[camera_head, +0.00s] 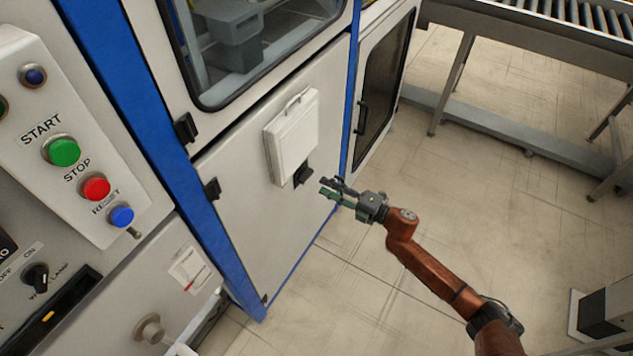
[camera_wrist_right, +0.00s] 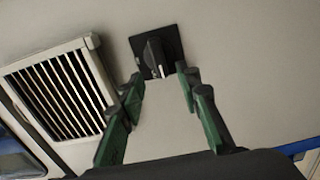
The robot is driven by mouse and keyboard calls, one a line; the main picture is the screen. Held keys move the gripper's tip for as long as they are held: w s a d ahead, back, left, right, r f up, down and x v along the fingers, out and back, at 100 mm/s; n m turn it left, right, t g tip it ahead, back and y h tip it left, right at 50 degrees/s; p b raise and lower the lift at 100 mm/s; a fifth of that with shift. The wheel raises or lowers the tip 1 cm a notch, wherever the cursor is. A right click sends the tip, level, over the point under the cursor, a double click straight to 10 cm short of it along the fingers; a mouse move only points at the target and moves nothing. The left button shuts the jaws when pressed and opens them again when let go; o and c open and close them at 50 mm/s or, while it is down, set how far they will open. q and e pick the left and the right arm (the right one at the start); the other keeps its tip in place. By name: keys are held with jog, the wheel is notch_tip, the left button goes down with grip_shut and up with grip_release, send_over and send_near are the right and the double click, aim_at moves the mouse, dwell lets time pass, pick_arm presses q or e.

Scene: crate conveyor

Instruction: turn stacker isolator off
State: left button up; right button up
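The isolator is a black rotary switch (camera_head: 303,175) on a square black plate, low on the pale cabinet door below a white vent box. In the right wrist view the switch (camera_wrist_right: 154,52) sits just beyond the fingertips, its handle roughly upright with a small pale mark at its lower end. My right gripper (camera_head: 328,188) is just right of the switch in the head view. In the right wrist view its green fingers (camera_wrist_right: 159,80) are spread apart, with nothing between them. The switch appears apart from the fingers, though the exact gap is hard to tell. My left gripper is not in view.
The white louvred vent (camera_wrist_right: 62,90) is close to the left finger. A control panel with start (camera_head: 63,151), stop (camera_head: 96,187) and reset (camera_head: 121,216) buttons stands at left. A roller conveyor (camera_head: 560,20) is at upper right. Open floor (camera_head: 480,170) lies right of the cabinet.

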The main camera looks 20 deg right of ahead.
jog(key=v, duration=0.5)
jog(key=shift+s+d, duration=0.2)
dwell(0.5)
